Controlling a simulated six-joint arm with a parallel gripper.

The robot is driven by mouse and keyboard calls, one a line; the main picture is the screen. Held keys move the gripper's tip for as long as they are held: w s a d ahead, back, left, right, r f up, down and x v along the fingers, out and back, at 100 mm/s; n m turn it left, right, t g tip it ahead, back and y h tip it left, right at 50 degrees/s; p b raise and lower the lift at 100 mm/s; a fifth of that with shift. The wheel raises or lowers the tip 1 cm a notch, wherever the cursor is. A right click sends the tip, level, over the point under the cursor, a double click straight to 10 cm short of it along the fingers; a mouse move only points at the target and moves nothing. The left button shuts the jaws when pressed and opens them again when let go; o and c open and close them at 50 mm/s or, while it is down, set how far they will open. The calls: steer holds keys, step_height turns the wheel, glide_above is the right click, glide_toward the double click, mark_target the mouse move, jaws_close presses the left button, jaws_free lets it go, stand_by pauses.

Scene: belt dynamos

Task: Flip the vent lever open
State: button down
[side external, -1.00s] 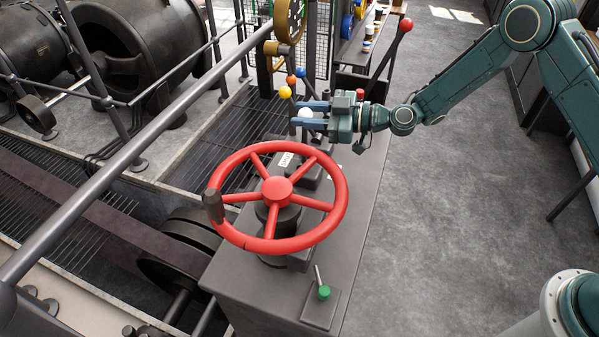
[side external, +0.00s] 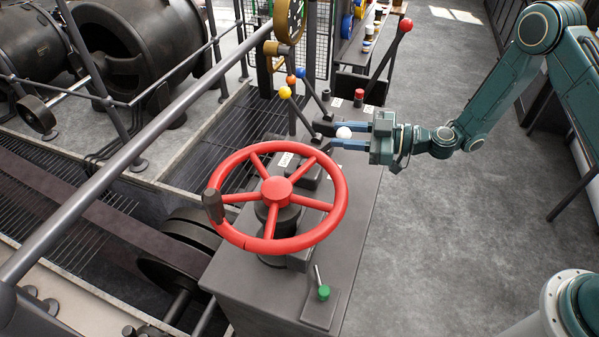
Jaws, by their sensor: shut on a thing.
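The lever with the white ball knob (side external: 344,132) stands on the grey console between the red handwheel and the other levers. My gripper (side external: 335,136) comes in from the right, its blue fingers either side of the white knob and shut on it. The lever's shaft is mostly hidden by the fingers. I cannot read a label that names the vent lever.
The red handwheel (side external: 277,190) is just in front of my gripper. Levers with yellow (side external: 285,92), blue (side external: 300,72) and orange (side external: 291,79) knobs stand behind left. A tall red-knobbed lever (side external: 405,25) rises behind. A green-knobbed lever (side external: 323,292) is at the front.

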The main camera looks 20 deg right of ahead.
steer(key=shift+s+f, duration=0.15)
steer(key=shift+f, duration=0.15)
steer(key=c, duration=1.4)
jaws_free()
steer(key=shift+a, duration=0.1)
steer(key=o, duration=0.3)
steer(key=shift+r, duration=0.1)
steer(key=v, duration=0.7)
steer(key=shift+d, duration=0.25)
steer(key=shift+r, duration=0.15)
